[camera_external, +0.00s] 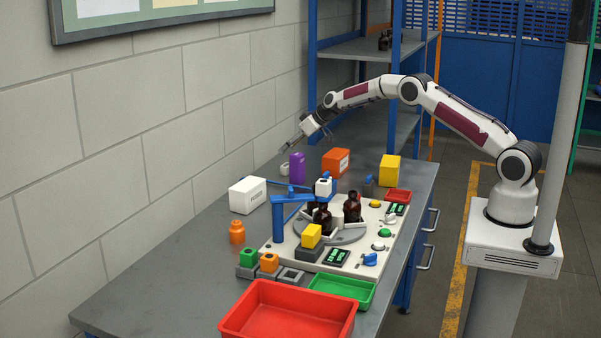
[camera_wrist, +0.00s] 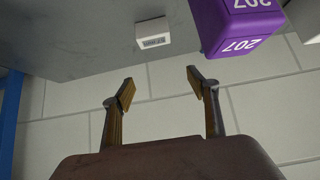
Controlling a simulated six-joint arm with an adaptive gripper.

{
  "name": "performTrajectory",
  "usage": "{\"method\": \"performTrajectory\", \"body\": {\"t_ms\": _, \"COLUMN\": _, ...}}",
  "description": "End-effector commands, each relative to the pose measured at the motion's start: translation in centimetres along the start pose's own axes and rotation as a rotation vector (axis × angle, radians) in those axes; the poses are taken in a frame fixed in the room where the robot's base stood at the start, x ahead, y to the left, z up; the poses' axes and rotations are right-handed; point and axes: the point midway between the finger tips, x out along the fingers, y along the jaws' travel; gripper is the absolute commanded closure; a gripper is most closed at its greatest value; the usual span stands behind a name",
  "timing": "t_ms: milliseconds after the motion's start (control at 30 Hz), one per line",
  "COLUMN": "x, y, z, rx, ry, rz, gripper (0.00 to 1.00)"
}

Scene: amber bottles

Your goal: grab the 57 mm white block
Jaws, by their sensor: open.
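A small white block (camera_wrist: 152,33) with a dark printed label, too small to read, sits on the grey table near its wall-side edge in the wrist view. In the external view a small white block (camera_external: 284,169) shows just left of the purple block (camera_external: 297,167); it looks like the same one. My gripper (camera_wrist: 160,82) is open and empty, its two fingers spread below the white block in the wrist picture and apart from it. In the external view my gripper (camera_external: 297,142) is above the table's wall side, just above the small white block and the purple block.
The purple block, marked 207 (camera_wrist: 236,25), stands close beside the white block. A larger white box (camera_external: 247,194) and an orange box (camera_external: 336,161) are near. The wall (camera_external: 150,130) runs along the table. A bottle fixture (camera_external: 322,240) and red tray (camera_external: 288,312) fill the front.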

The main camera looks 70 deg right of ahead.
Motion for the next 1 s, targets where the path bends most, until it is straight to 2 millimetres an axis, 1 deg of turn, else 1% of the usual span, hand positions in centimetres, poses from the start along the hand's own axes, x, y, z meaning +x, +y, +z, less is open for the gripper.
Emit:
{"method": "performTrajectory", "body": {"t_ms": 233, "x": 0.3, "y": 0.0, "z": 0.4, "rx": 0.0, "ry": -0.001, "rz": -0.001, "gripper": 0.41}}
{"method": "performTrajectory", "body": {"t_ms": 500, "x": 2.0, "y": -0.1, "z": 2.1, "rx": 0.001, "ry": -0.002, "rz": -0.001, "gripper": 0.41}}
{"method": "performTrajectory", "body": {"t_ms": 600, "x": 2.4, "y": 0.0, "z": 2.4, "rx": 0.0, "ry": -0.001, "rz": 0.0, "gripper": 0.41}}
{"method": "performTrajectory", "body": {"t_ms": 1000, "x": 2.5, "y": -0.1, "z": 2.5, "rx": 0.0, "ry": 0.0, "rz": -0.001, "gripper": 0.41}}
